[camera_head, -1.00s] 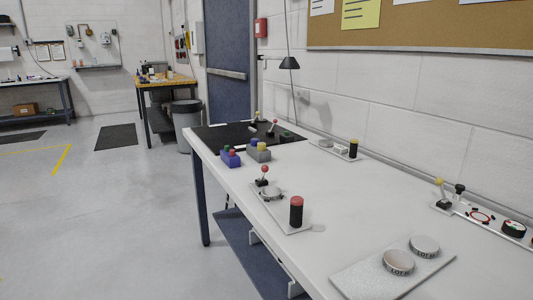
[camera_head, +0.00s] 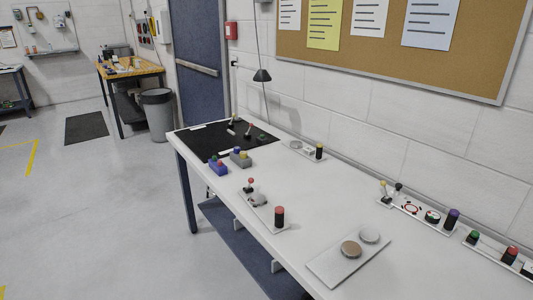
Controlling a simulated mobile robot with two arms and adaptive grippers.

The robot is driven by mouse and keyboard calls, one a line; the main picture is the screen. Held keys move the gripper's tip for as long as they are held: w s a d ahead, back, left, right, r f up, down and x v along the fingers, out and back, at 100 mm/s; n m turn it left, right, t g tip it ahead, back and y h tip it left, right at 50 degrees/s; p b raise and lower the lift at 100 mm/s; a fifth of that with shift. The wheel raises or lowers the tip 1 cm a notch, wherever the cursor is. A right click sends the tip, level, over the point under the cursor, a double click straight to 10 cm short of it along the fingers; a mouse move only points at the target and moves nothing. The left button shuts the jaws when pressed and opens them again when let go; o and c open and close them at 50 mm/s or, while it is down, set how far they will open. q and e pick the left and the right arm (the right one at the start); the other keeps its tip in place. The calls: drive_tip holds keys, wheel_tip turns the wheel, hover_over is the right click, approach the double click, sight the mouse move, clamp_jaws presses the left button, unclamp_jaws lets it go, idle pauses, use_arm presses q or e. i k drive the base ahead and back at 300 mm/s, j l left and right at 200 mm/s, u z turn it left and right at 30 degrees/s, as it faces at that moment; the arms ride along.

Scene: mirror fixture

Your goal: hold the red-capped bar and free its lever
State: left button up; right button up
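The red-capped bar (camera_head: 279,217) is a black upright cylinder with a red top. It stands at the near end of a light plate (camera_head: 286,228) on the white table. A lever with a red ball knob (camera_head: 250,184) rises at the far end of the same plate. A round grey metal piece (camera_head: 258,199) sits between them. What holds the lever is too small to tell. Neither of my grippers is in view.
The white table (camera_head: 222,212) has a black mat (camera_head: 215,143) at its far end. Blue (camera_head: 218,168) and grey (camera_head: 240,158) button blocks stand near it. A plate with two round discs (camera_head: 325,268) lies nearer. Panels with knobs (camera_head: 422,214) line the wall side.

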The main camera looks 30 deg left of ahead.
sight(251, 180)
drive_tip(key=j+z, duration=0.75)
drive_tip(key=j, duration=0.3)
